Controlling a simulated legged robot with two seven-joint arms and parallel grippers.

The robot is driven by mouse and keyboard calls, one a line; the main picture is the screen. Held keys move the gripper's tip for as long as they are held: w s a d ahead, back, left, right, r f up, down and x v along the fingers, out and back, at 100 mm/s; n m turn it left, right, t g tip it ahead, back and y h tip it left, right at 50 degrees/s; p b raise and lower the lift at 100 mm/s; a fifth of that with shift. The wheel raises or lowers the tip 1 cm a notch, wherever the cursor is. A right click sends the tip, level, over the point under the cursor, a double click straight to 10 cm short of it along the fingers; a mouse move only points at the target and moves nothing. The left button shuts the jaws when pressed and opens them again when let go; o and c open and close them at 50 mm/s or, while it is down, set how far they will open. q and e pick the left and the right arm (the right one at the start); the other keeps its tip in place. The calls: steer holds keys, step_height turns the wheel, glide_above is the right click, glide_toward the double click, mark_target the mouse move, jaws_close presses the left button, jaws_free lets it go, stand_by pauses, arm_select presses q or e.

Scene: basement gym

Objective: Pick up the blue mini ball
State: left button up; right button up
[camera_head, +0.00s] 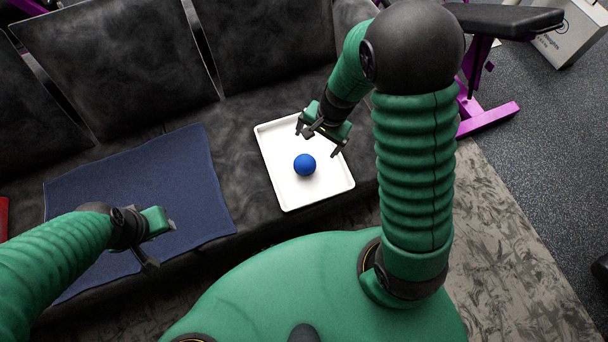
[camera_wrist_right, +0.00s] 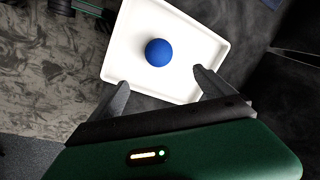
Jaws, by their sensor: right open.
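The blue mini ball (camera_head: 304,165) rests on a white tray (camera_head: 287,201) on the black seat. In the right wrist view the ball (camera_wrist_right: 158,52) sits on the tray (camera_wrist_right: 179,92), ahead of the fingers. My right gripper (camera_head: 317,145) is open and empty over the tray's far right part, just beyond and to the right of the ball, not touching it. In the right wrist view its two fingers (camera_wrist_right: 161,88) are spread apart. My left gripper (camera_head: 160,240) is over the blue towel at the left, far from the ball; its jaw opening is unclear.
A dark blue towel (camera_head: 135,180) lies on the black seat (camera_head: 245,190) left of the tray. The seat backrests (camera_head: 120,65) rise behind. A purple-framed bench (camera_head: 490,118) and a white box (camera_head: 568,38) stand at the upper right. The tray around the ball is clear.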

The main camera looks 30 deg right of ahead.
mark_target(307, 160)
steer(key=a+f+b, duration=0.1)
steer(key=f, duration=0.3)
steer(key=w+f+b, duration=0.1)
steer(key=f+b, duration=0.1)
steer(key=f, duration=0.2)
steer(key=w+a+f+b, duration=0.1)
steer(key=f+b, duration=0.1)
steer(key=f, duration=0.1)
steer(key=shift+a+f, duration=0.3)
steer(key=shift+f, duration=0.1)
steer(key=shift+d+f, duration=0.15)
steer(key=shift+f, duration=0.15)
steer(key=f+b, duration=0.2)
steer(key=f, duration=0.1)
steer(key=f+b, duration=0.1)
steer(key=f, duration=0.1)
steer(key=shift+w, duration=0.25)
arm_select(q)
steer(key=s+x, duration=0.2)
steer(key=x, duration=0.6)
steer(key=shift+a+f, duration=0.45)
steer(key=shift+f, duration=0.1)
arm_select(e)
steer(key=shift+r, duration=0.15)
